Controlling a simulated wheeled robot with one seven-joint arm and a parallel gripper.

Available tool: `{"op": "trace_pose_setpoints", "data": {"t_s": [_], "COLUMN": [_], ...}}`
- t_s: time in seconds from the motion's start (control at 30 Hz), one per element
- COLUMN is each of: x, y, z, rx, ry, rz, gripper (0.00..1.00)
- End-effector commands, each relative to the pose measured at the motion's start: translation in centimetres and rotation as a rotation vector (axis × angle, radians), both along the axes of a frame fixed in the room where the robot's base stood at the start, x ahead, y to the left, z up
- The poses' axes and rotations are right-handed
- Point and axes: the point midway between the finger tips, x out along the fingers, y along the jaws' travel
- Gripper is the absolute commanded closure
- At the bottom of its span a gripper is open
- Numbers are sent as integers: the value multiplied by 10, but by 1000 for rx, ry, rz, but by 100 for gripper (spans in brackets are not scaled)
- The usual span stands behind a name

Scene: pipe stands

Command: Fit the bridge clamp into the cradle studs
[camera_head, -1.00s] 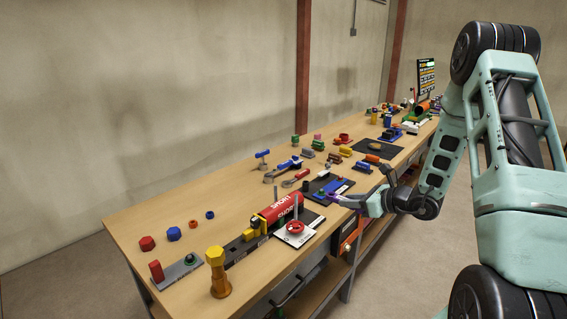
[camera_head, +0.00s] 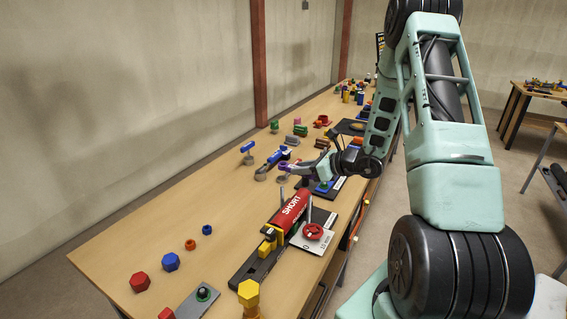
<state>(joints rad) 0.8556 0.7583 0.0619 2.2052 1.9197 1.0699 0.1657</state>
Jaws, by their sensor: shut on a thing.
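My gripper (camera_head: 290,168) is over the middle of the workbench, beyond the red pipe. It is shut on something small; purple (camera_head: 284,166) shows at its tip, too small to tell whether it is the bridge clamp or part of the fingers. The red pipe (camera_head: 291,208) marked SHORT lies along a black cradle base (camera_head: 254,270). Two thin grey upright studs stand beside the pipe, a left one (camera_head: 281,197) and a right one (camera_head: 309,209). My gripper is apart from the studs, behind them in the picture.
A red handwheel (camera_head: 312,231) sits on a white plate right of the pipe. A yellow bolt (camera_head: 249,293) stands in front. Blue-handled tools (camera_head: 275,158) lie by my gripper. Loose nuts (camera_head: 170,262) lie at front left. The left side of the workbench (camera_head: 150,230) is mostly clear.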

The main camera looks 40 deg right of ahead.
Motion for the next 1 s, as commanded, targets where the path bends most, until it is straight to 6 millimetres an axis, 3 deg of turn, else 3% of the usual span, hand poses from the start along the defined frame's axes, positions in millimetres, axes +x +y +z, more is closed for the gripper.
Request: {"op": "trace_pose_setpoints", "data": {"t_s": [0.6, 1.0], "x": [-1, -1], "y": [0, 0], "z": [-2, -43], "rx": [-3, -1], "ry": [0, 1], "rz": [0, 0], "gripper": [99, 99]}}
